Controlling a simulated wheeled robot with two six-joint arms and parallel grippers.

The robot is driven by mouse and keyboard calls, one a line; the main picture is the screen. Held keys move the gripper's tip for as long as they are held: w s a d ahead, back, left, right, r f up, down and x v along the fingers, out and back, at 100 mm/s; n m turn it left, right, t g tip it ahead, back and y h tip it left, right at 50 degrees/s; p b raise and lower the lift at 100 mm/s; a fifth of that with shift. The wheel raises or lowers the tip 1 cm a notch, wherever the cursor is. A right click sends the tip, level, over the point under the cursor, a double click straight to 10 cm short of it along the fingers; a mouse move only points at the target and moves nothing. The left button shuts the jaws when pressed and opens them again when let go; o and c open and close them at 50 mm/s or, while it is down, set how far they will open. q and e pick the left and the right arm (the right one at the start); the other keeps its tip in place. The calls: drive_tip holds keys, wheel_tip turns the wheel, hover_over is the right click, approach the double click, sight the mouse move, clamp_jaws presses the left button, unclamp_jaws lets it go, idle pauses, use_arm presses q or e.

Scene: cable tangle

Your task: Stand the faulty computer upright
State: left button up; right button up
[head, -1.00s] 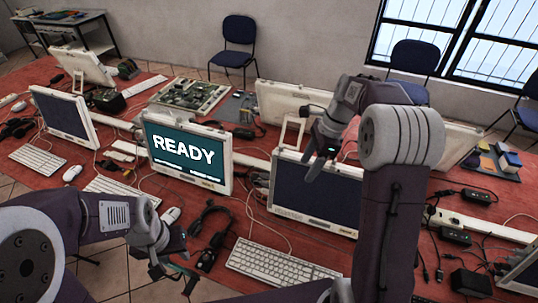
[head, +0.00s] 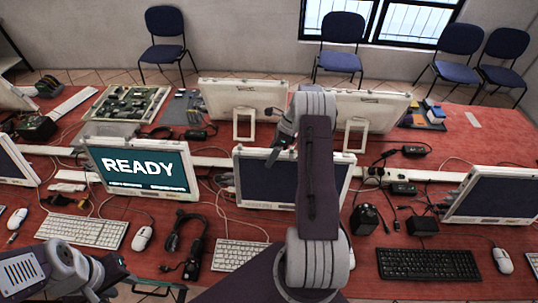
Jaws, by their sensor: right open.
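Several computers with white frames stand on the red table. One has a lit screen reading READY (head: 140,170). A dark-screened computer (head: 262,182) stands in the middle, partly hidden by my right arm. Another dark-screened computer (head: 497,198) at the right edge appears leaned back. A dark one (head: 12,165) is cut off at the left. I cannot tell which is the faulty one. My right gripper (head: 278,152) is open and empty at the upper edge of the middle computer; contact is unclear. My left gripper (head: 145,286) is low at the front left, near the table's front edge; its jaws are unclear.
Two computers (head: 240,97) (head: 368,107) show their backs at the rear. A white keyboard (head: 85,230), a black keyboard (head: 428,264), mice, black adapters (head: 364,219) and loose cables crowd the front. A circuit-board tray (head: 127,103) lies at the back left. Chairs stand behind.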

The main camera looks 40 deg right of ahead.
drive_tip(key=shift+s+f, duration=0.3)
drive_tip(key=shift+f, duration=0.3)
drive_tip(key=shift+w+a, duration=0.15)
drive_tip(key=shift+c, duration=0.9)
drive_tip(key=shift+w, duration=0.1)
drive_tip(key=c, duration=1)
clamp_jaws()
